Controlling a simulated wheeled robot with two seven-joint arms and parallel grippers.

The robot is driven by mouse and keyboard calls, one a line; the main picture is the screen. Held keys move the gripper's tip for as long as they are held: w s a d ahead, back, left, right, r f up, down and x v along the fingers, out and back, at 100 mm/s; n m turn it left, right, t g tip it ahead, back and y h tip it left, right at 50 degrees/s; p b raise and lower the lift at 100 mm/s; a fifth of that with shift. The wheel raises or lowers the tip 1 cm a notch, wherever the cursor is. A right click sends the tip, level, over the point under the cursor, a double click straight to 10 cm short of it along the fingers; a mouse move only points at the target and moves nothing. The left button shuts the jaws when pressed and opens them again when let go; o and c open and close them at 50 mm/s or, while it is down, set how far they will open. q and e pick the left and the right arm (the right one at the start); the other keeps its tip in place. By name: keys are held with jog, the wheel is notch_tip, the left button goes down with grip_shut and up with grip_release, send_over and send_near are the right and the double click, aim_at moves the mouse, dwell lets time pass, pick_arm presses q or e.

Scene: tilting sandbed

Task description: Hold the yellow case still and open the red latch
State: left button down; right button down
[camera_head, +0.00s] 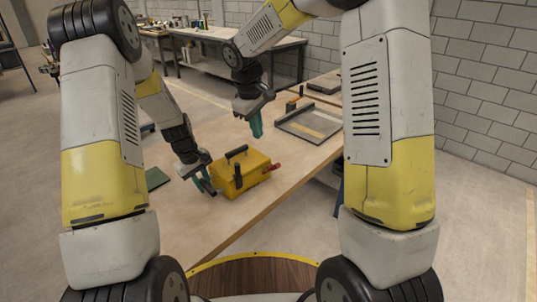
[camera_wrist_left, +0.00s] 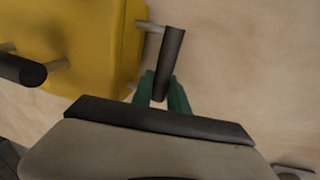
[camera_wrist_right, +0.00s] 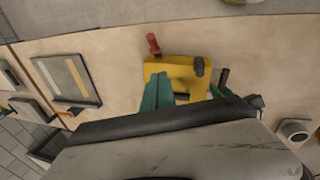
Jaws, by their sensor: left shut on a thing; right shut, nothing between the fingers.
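The yellow case (camera_head: 247,183) sits on the wooden table, with a black handle (camera_head: 236,152) on top. The red latch (camera_head: 272,167) sticks out at its right end; in the right wrist view the red latch (camera_wrist_right: 153,43) juts from the far edge of the case (camera_wrist_right: 182,68). My left gripper (camera_head: 207,187) is at the case's left side, its teal fingers shut on a dark side handle (camera_wrist_left: 172,52). My right gripper (camera_head: 256,126) is shut and empty, in the air above and behind the case, apart from the latch.
A grey tray (camera_head: 290,125) with a yellow strip lies on the table beyond the case, to the right. A dark green pad (camera_head: 157,179) lies at the left. The table in front of the case is clear. A cluttered workbench (camera_head: 200,33) stands farther back.

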jog(key=a+m+g, duration=0.1)
jog(key=m, duration=0.1)
send_near(272, 167)
jog(key=w+a+f, duration=0.1)
jog(key=a+f, duration=0.2)
jog(key=shift+m, duration=0.3)
jog(key=d+f, duration=0.2)
jog(key=d, duration=0.1)
jog(key=shift+d+f, duration=0.15)
jog(key=shift+f, duration=0.15)
